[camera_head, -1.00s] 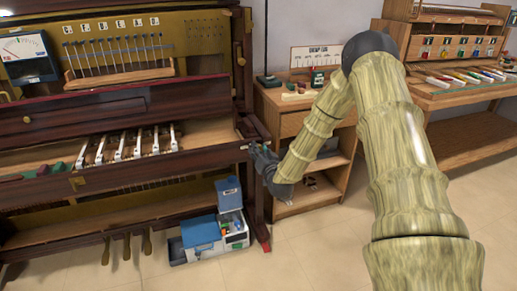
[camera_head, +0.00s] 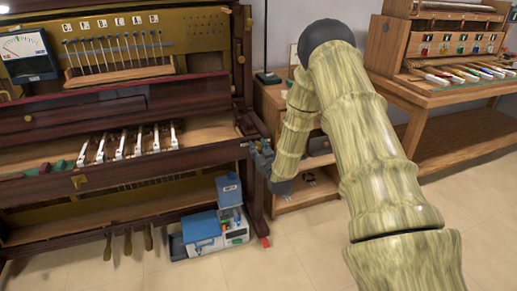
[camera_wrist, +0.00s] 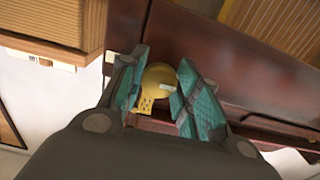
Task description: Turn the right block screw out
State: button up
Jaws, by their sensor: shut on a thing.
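My gripper (camera_head: 256,154) is at the right end of the piano's keybed (camera_head: 205,157), by the right cheek of the case. In the wrist view, its teal finger pads (camera_wrist: 160,80) stand on either side of a round brass piece (camera_wrist: 157,82), shut on it. This looks like the right block screw. The brass piece lies against dark red-brown wood (camera_wrist: 210,35). How far it is screwed in cannot be seen. In the head view the screw is too small to make out beside my fingers.
A row of white keys (camera_head: 130,143) lies to the left. A wooden cabinet (camera_head: 270,100) stands close to the right. A bench with coloured keys (camera_head: 455,75) is further right.

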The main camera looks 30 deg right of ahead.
jog(key=shift+s+f, duration=0.1)
jog(key=shift+f, duration=0.1)
jog(key=o, duration=1)
jog(key=shift+d, duration=0.1)
jog(key=shift+r, duration=0.1)
jog(key=v, duration=1.2)
